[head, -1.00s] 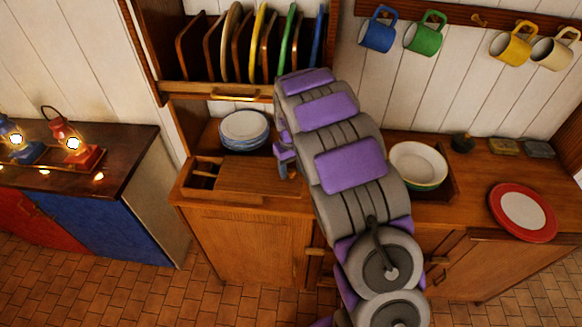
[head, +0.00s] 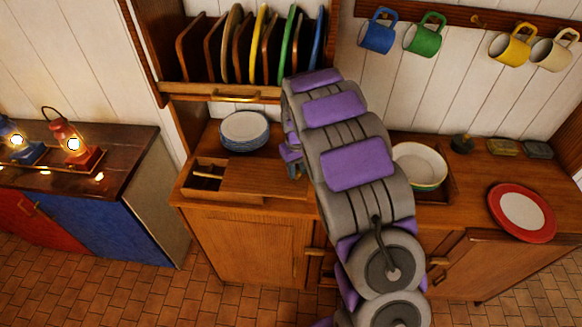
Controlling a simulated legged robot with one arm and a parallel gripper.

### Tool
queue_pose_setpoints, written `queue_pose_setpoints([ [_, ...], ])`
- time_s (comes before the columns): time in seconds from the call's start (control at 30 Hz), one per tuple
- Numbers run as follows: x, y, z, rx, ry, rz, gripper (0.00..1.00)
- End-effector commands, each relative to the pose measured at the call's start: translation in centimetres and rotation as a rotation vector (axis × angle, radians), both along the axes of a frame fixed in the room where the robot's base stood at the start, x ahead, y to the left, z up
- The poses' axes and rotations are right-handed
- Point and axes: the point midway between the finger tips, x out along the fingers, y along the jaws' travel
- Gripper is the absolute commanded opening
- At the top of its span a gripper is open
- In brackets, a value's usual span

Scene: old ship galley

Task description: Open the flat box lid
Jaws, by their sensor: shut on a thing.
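The flat wooden box (head: 196,192) sits at the left front of the wooden counter. Its left end is uncovered and shows a dark inside with a light stick-like item (head: 207,176). The flat lid (head: 262,180) covers the rest and reaches right, towards my arm. My gripper (head: 295,171) is at the lid's right end, shut on the lid. My arm hides most of the gripper and the exact grip.
A stack of plates (head: 244,131) stands behind the box, under a plate rack (head: 230,90). Bowls (head: 420,166) sit right of my arm, and a red-rimmed plate (head: 548,212) lies farther right. Mugs hang above. Lit lanterns (head: 76,148) stand on the left cabinet.

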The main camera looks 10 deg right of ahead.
Motion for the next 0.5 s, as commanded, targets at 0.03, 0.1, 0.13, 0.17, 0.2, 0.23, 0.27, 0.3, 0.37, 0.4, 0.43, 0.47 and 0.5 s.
queue_pose_setpoints([
  [0.03, -0.4, -1.3, 0.4, 0.001, 0.0, -0.005, 0.0],
  [0.1, -1.1, -3.2, 0.4, 0.004, 0.002, -0.007, 0.0],
  [0.13, -1.4, -4.0, 0.4, 0.002, 0.003, -0.005, 0.0],
  [0.17, -1.6, -4.7, 0.4, 0.003, 0.003, -0.006, 0.0],
  [0.2, -1.9, -5.7, 0.4, 0.003, 0.001, -0.006, 0.0],
  [0.23, -2.1, -6.4, 0.4, 0.003, 0.0, -0.005, 0.0],
  [0.27, -2.3, -6.9, 0.4, 0.002, 0.0, -0.005, 0.0],
  [0.3, -2.5, -7.6, 0.4, 0.001, -0.001, -0.004, 0.0],
  [0.37, -2.7, -8.2, 0.3, 0.002, -0.001, -0.003, 0.0],
  [0.4, -2.8, -8.5, 0.3, 0.002, -0.003, -0.002, 0.0],
  [0.43, -2.8, -8.7, 0.3, 0.001, -0.003, -0.001, 0.0],
  [0.47, -2.8, -8.8, 0.3, 0.001, -0.003, -0.001, 0.0],
  [0.5, -2.8, -8.9, 0.3, 0.0, -0.003, 0.0, 0.0],
])
